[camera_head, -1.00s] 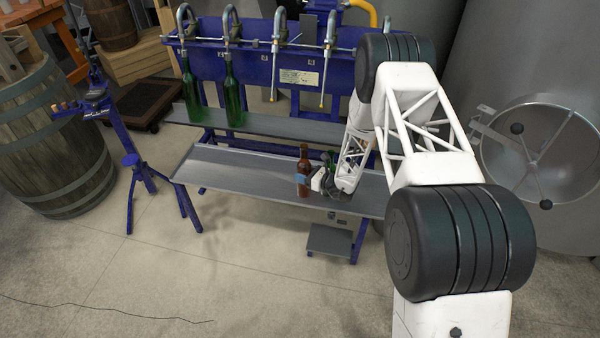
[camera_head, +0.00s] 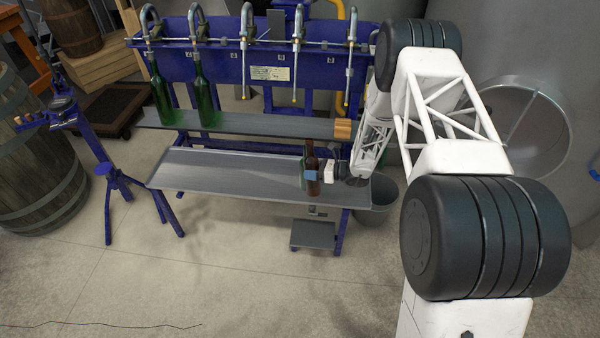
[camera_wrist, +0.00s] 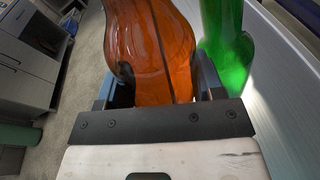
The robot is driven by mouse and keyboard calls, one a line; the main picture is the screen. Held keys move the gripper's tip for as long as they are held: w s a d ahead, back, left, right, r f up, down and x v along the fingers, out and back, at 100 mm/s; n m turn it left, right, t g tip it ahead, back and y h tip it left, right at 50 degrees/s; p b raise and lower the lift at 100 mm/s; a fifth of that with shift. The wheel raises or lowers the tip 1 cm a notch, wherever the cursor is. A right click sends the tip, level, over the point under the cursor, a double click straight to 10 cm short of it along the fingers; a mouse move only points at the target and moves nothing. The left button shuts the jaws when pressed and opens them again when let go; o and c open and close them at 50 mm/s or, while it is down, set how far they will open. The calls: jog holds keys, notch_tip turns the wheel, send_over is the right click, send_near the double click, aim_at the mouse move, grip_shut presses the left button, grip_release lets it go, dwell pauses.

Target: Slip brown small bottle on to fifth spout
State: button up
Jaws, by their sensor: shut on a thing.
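The brown small bottle (camera_head: 313,160) is upright in my gripper (camera_head: 313,176), over the right part of the lower shelf. I cannot tell whether its base touches the shelf. In the wrist view the brown bottle (camera_wrist: 155,50) fills the space between the fingers of my gripper (camera_wrist: 156,92), which are shut on it. A green bottle (camera_wrist: 228,50) stands close on its right there, and is mostly hidden behind it in the head view.
Two green bottles (camera_head: 161,95) (camera_head: 204,97) stand on the upper shelf (camera_head: 262,125) at the first and second spouts. A wooden block (camera_head: 342,130) sits at that shelf's right end. The lower shelf (camera_head: 220,175) is clear on the left. A grey bin (camera_head: 382,203) stands right.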

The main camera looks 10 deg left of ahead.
jog(key=w+d+r+m+t+h, duration=0.3)
jog(key=w+d+m+t, duration=0.3)
jog(key=w+d, duration=0.4)
jog(key=shift+w+d+r+m, duration=0.3)
jog(key=shift+w+d+r, duration=0.05)
jog(key=shift+d, duration=0.25)
jog(key=shift+w+r, duration=0.2)
jog(key=shift+r, duration=0.2)
jog(key=shift+w+r, duration=0.2)
jog(key=shift+r, duration=0.3)
jog(key=shift+a, duration=0.15)
jog(key=shift+t, duration=0.3)
dwell(0.9)
jog(key=shift+w+r+m+t+h, duration=0.2)
jog(key=shift+m+t+h, duration=0.4)
jog(key=shift+h, duration=0.3)
